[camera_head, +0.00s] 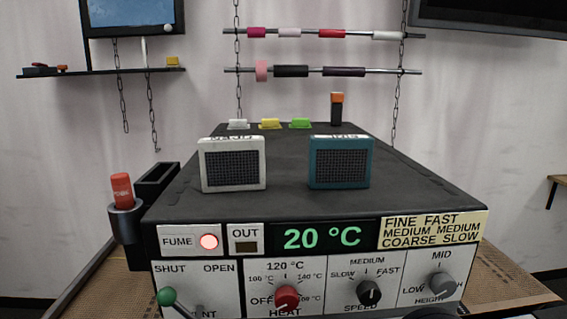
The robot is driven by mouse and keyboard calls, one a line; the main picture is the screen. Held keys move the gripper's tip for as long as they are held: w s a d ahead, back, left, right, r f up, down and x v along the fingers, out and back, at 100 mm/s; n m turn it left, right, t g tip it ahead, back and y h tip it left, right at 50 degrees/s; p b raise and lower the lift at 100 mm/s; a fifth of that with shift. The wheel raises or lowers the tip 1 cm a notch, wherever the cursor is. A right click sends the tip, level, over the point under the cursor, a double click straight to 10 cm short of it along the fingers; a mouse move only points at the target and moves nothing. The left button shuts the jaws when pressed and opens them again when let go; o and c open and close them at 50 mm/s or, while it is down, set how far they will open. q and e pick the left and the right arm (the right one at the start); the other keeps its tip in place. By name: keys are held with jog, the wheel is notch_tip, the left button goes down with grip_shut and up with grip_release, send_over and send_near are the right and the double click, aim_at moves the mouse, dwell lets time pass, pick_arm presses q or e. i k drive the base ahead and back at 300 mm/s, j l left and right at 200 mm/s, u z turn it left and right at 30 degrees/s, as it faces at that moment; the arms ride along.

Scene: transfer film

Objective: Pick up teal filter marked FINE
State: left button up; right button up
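The teal filter (313,164) stands upright on the dark top of the machine (285,215), right of centre. It is a square block with a dark mesh face. A pale label strip (341,137) lies along its top edge, too foreshortened to read surely. A white filter (204,166) of like shape stands to its left, with a clear gap between them. Its top label is also hard to read. Neither of my grippers can be made out in the head view, and nothing touches either filter.
The machine's front has a 20 °C display (322,236), a lit FUME lamp (208,242), knobs and a green-tipped lever (167,296). A red bottle (122,190) sits in a holder at left. Small white, yellow and green pieces (301,123) and an orange-topped block (337,108) stand behind.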

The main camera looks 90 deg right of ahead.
aim_at(335, 162)
jog(key=z, duration=3.25)
jog(key=k+l, duration=0.05)
jog(key=l, duration=0.05)
